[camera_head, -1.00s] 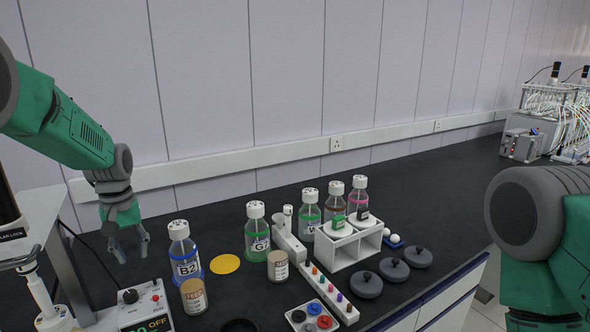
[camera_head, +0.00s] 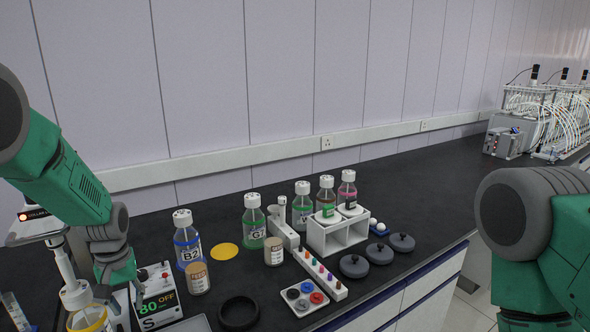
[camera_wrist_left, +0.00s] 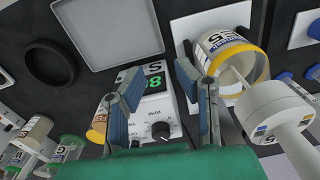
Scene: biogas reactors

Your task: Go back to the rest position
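My left gripper (camera_head: 125,297) points down at the lower left of the head view, in front of the white hotplate box (camera_head: 158,300) with its green display. In the left wrist view the two blue-padded fingers of the gripper (camera_wrist_left: 160,100) are apart with nothing held between them. The box's display and knob (camera_wrist_left: 160,130) show beyond the gap. A yellow-rimmed jar (camera_wrist_left: 262,65) stands close beside one finger; I cannot tell whether they touch. My right gripper is not in view; only my right arm shows at the right edge.
A white stirrer or probe head (camera_wrist_left: 275,110) is beside the jar. Bottle B2 (camera_head: 187,243), a green bottle (camera_head: 254,222), a white rack (camera_head: 338,236) and dark lids (camera_head: 380,252) stand on the black bench. A black ring (camera_head: 239,312) lies nearer.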

